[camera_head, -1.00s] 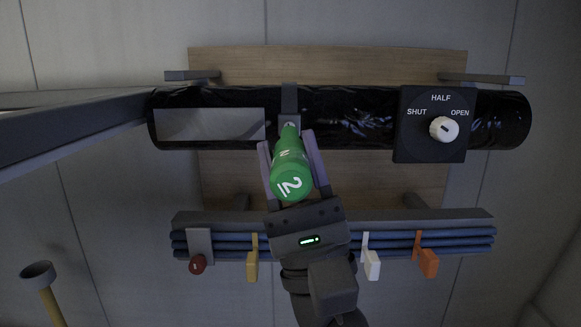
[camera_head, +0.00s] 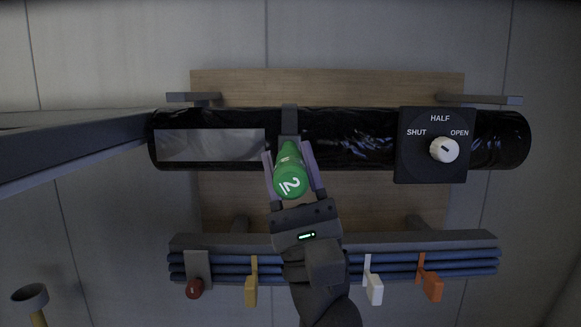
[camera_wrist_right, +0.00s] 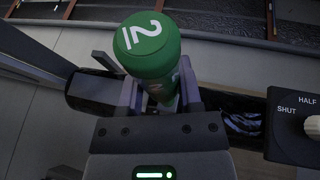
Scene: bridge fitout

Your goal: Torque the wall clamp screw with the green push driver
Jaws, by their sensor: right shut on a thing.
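The green push driver (camera_head: 290,180), marked with a 2 on its butt end, is held between the fingers of my right gripper (camera_head: 291,172). Its tip points away from me at the grey wall clamp (camera_head: 289,119) around the black pipe. The screw itself is hidden behind the driver, so I cannot tell whether the tip touches it. In the right wrist view the green driver (camera_wrist_right: 148,45) stands between the fingers of the right gripper (camera_wrist_right: 160,95), which are shut on it. My left gripper is not in view.
The black pipe (camera_head: 360,140) runs across a wooden board (camera_head: 330,87). A dial plate (camera_head: 415,165) with a white knob (camera_head: 444,150) sits to the right. Below, blue hoses (camera_head: 345,257) carry a red knob (camera_head: 194,288) and yellow, white and orange tags.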

